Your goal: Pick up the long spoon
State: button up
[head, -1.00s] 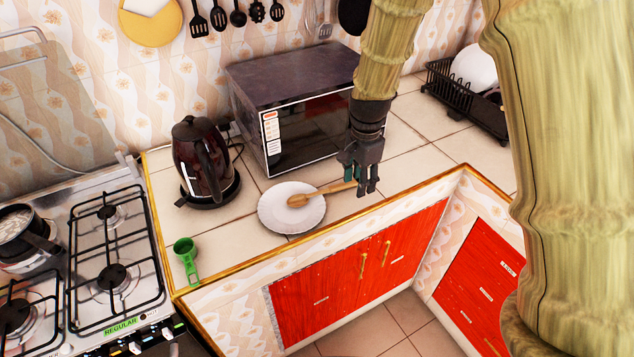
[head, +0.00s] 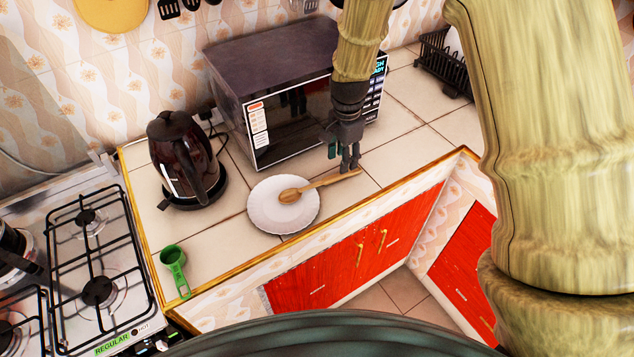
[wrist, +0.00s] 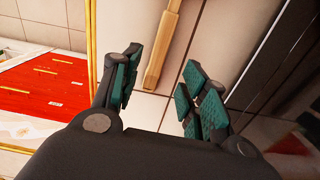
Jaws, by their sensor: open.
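The long wooden spoon (head: 318,186) lies with its bowl on a white plate (head: 271,212). Its handle sticks out to the right over the tiled counter. My gripper (head: 345,164) is at the handle's far end, in front of the microwave. In the wrist view the handle end of the spoon (wrist: 163,50) shows between and beyond the open fingers of my gripper (wrist: 160,92). Neither finger appears to touch the handle. The spoon's bowl is out of the wrist view.
A microwave (head: 270,80) stands close behind my gripper. A dark kettle (head: 185,160) and a green measuring cup (head: 175,268) are to the left, with a gas stove (head: 90,250) beyond. A dish rack (head: 445,62) is at the back right. The counter's front edge is near.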

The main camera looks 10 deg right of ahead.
aim_at(322, 183)
jog(key=shift+s+f+p, duration=0.2)
jog(key=shift+f+p, duration=1.1)
jog(key=shift+f, duration=1.4)
grip_shut()
